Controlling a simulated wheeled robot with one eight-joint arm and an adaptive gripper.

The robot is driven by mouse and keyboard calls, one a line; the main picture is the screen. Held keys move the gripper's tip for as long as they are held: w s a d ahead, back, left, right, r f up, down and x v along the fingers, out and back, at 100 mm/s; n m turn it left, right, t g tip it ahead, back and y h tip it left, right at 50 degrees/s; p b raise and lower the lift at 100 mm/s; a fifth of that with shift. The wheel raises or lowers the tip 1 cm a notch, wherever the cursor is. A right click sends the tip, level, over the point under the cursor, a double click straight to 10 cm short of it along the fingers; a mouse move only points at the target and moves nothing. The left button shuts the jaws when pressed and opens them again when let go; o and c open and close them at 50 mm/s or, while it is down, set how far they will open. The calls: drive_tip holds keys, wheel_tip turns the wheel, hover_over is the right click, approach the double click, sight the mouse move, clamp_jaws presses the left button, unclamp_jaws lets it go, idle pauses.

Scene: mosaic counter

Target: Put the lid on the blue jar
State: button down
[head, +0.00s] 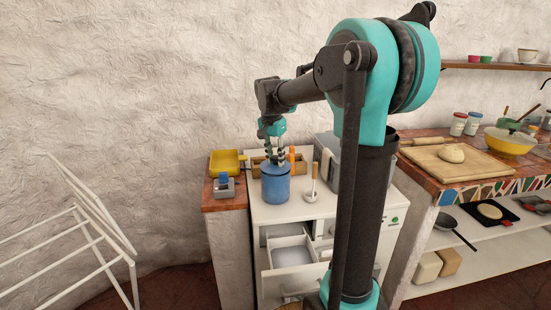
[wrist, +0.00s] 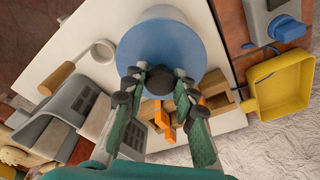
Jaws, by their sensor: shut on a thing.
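The blue jar (head: 275,187) stands upright on the white counter in the head view. My gripper (head: 274,158) points down right over its top. In the wrist view, a round blue lid (wrist: 150,45) with a dark knob lies under my fingers. My gripper (wrist: 161,78) is shut on the lid's knob. The lid covers the jar's opening from this angle. I cannot tell whether the lid is seated on the rim or slightly above it.
A white ladle (head: 312,190) stands right of the jar. A yellow pan (head: 226,160) and a grey-blue device (head: 224,186) are left. A drawer (head: 291,254) below is open.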

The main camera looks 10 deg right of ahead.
drive_tip(key=shift+f, duration=0.5)
idle(0.8)
drive_tip(key=c, duration=1.1)
unclamp_jaws()
drive_tip(key=shift+c, duration=0.2)
drive_tip(key=shift+o, duration=0.4)
drive_tip(key=o, duration=0.4)
drive_tip(key=shift+r, duration=0.1)
drive_tip(key=shift+r, duration=3.4)
